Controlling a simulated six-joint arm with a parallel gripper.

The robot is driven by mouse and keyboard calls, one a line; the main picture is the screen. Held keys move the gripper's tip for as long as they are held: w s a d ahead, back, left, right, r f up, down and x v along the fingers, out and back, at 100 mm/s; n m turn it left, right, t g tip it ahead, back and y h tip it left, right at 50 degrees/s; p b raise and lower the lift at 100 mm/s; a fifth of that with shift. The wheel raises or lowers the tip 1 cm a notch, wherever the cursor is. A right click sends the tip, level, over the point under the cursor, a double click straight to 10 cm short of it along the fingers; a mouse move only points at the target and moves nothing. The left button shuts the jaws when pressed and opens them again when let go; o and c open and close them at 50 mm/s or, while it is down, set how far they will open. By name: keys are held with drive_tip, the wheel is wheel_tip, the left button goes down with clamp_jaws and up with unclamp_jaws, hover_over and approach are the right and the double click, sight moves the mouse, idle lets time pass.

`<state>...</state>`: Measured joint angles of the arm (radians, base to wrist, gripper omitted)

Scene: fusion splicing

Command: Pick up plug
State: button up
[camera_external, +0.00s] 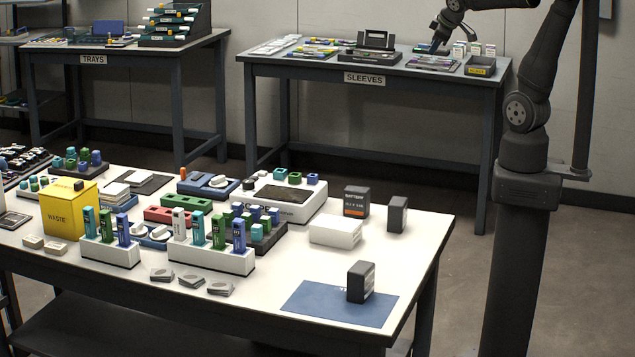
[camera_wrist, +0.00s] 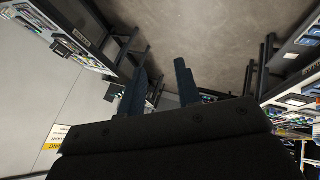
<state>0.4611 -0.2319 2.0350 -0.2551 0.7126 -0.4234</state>
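No part is clearly recognisable as the plug. Small coloured pieces that could be plugs stand in the white device (camera_external: 290,204) on the near table, among them a green piece (camera_external: 295,178) and a blue piece (camera_external: 312,178). More coloured pieces stand at the far left (camera_external: 83,156). My gripper (camera_external: 428,47) shows small and dark at the upper right, appearing in front of the sleeves table, well away from these pieces. In the wrist view my gripper (camera_wrist: 160,68) has two dark fingers apart, with only floor and distant furniture seen between them.
The near table (camera_external: 420,235) is crowded with a yellow waste box (camera_external: 70,210), white racks of upright tubes (camera_external: 215,260), dark battery blocks (camera_external: 360,282) and a blue mat (camera_external: 318,302). Its right side is clearer. A sleeves table (camera_external: 300,68) and a trays table (camera_external: 60,48) stand behind.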

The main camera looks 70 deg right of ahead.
drive_tip(key=w+a+r+n+y, duration=0.1)
drive_tip(key=w+a+n, duration=0.1)
drive_tip(key=w+a, duration=0.5)
drive_tip(key=w+a+r+n+y, duration=0.1)
drive_tip(key=w+a+r+n, duration=0.15)
drive_tip(key=w, duration=0.85)
drive_tip(key=w+a+f+n+g+y, duration=0.15)
drive_tip(key=w+a, duration=0.25)
drive_tip(key=a, duration=0.4)
drive_tip(key=w+a+f+n, duration=0.1)
drive_tip(key=w+a+n, duration=0.1)
drive_tip(key=w+a, duration=0.35)
drive_tip(key=w+a+f+n+g+y, duration=0.1)
drive_tip(key=w+a, duration=0.2)
drive_tip(key=a, duration=0.6)
drive_tip(key=n+g, duration=0.3)
drive_tip(key=n, duration=0.5)
hover_over(274, 210)
drive_tip(key=shift+y, duration=0.25)
wheel_tip(274, 210, down, 23)
drive_tip(key=shift+d+f, duration=0.15)
drive_tip(key=shift+f, duration=3.15)
clamp_jaws()
